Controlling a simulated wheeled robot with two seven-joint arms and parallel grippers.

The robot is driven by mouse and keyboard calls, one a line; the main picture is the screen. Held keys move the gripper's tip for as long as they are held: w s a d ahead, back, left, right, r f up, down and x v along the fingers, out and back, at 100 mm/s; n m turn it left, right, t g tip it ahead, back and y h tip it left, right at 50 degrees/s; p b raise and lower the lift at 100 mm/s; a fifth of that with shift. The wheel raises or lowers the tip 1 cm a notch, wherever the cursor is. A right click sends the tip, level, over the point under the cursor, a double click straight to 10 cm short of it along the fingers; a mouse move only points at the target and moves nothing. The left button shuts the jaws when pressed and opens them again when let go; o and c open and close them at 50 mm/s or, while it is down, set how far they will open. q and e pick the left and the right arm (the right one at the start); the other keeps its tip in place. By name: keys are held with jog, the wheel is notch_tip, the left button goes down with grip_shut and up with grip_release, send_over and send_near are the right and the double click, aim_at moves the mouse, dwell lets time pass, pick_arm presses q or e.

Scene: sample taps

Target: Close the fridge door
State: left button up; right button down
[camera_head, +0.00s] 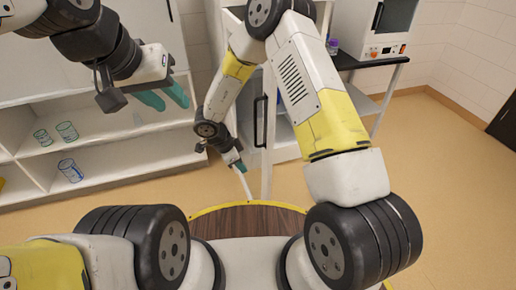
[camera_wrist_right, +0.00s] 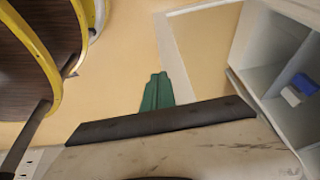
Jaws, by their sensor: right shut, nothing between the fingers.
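The white fridge door (camera_head: 267,165) stands in the middle of the head view, seen nearly edge-on, with a dark vertical handle (camera_head: 259,120). It appears to stand open; my right arm hides part of it and the fridge behind. My right gripper (camera_head: 241,167) is low, just left of the door; its fingers are shut and empty. Whether it touches the door I cannot tell. The closed green fingers also show in the right wrist view (camera_wrist_right: 157,92). My left gripper (camera_head: 174,105) is at upper left, its teal fingers apart and empty, in front of the white cabinet.
A white cabinet (camera_head: 110,160) with several glasses (camera_head: 67,131) on its shelves stands at left. A dark table (camera_head: 367,64) holding a white appliance (camera_head: 384,45) is at upper right. White compartments (camera_wrist_right: 262,75) with a blue item (camera_wrist_right: 304,83) show in the wrist view. Floor at right is clear.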

send_over(267, 184)
jog(key=a, duration=0.2)
notch_tip(267, 184, down, 9)
jog(key=shift+a+f, duration=0.2)
jog(key=shift+s, duration=0.1)
